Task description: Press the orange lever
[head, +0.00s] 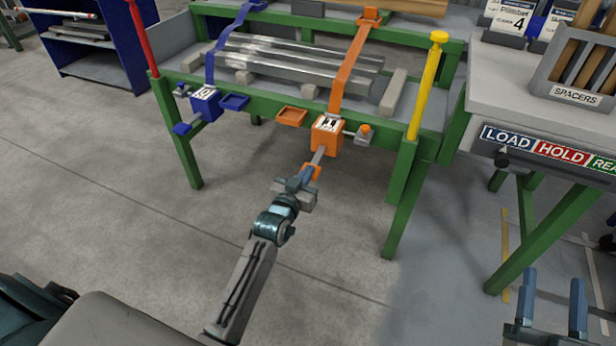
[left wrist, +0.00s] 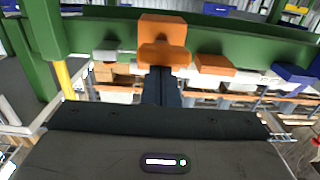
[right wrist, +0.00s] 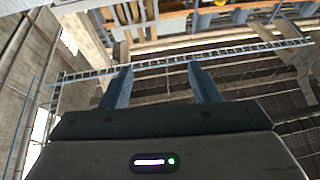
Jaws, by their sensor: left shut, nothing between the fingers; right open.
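The orange lever (head: 313,170) sticks out on a grey bar from the orange ratchet box (head: 327,134) on the green rail of the table. In the left wrist view the lever's orange end (left wrist: 163,56) sits in front of the orange box (left wrist: 162,30). My left gripper (head: 303,180) is shut and empty, with its tips right at the lever's end. In the left wrist view the fingers (left wrist: 161,82) meet its lower edge; I cannot tell whether they touch. My right gripper (head: 550,300) is open and empty at the lower right, also seen in the right wrist view (right wrist: 156,82).
A blue ratchet box (head: 205,103) with its own strap sits to the left. A yellow post (head: 427,85) and a green table leg (head: 403,185) stand right of the lever. Metal bars (head: 300,62) lie on the table. The floor in front is clear.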

